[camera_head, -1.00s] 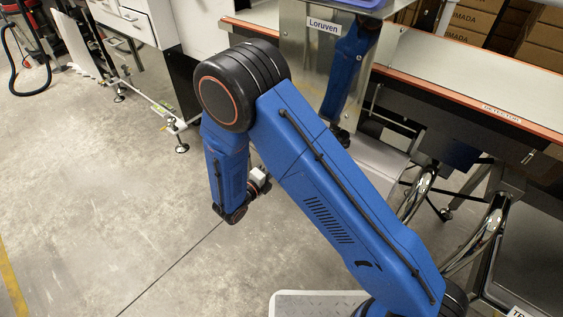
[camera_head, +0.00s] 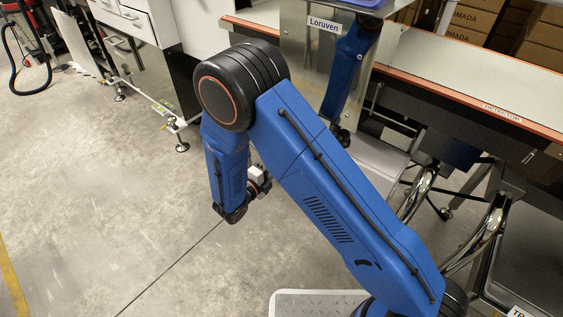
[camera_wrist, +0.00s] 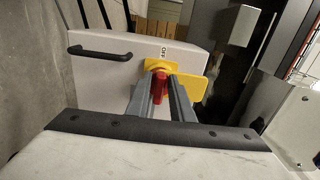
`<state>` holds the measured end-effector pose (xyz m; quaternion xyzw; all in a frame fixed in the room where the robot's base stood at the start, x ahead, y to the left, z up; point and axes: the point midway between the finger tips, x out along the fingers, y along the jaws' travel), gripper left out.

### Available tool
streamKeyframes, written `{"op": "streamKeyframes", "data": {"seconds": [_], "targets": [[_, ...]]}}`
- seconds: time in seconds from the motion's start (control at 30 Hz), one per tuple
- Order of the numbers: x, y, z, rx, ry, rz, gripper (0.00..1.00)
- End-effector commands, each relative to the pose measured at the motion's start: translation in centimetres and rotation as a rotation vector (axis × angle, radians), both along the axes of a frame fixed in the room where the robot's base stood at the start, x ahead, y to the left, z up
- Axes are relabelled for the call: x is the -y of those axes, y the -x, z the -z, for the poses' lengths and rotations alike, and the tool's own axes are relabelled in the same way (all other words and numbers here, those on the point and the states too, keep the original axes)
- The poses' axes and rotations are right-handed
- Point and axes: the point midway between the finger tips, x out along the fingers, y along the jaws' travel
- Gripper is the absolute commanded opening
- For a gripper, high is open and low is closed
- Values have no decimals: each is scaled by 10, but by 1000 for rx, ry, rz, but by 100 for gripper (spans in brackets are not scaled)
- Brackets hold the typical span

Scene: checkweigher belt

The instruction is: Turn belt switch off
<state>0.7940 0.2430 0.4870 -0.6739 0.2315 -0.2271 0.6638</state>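The belt switch is a red handle (camera_wrist: 161,86) on a yellow plate (camera_wrist: 192,88), fixed to a pale box front in the wrist view. A small white label reading OFF (camera_wrist: 163,51) sits just above it. The two grey fingers of my gripper (camera_wrist: 161,92) stand on either side of the red handle, and the handle fills the gap between their tips. The handle points along the fingers, and its lower part is partly hidden between them. In the head view the switch is hidden and my gripper cannot be made out behind my blue arm.
A black bar handle (camera_wrist: 100,51) is left of the switch on the pale box. A grey metal box (camera_wrist: 247,31) stands upper right. In the head view, the conveyor (camera_head: 470,75) runs along the right, with a metal panel marked Loruven (camera_head: 323,25).

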Motion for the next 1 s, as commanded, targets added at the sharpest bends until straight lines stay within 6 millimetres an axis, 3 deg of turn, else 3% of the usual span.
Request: {"op": "streamKeyframes", "data": {"seconds": [0.47,1.0], "targets": [[-5,6,0,1,1,0,31],[-66,83,0,1,1,-3,31]]}}
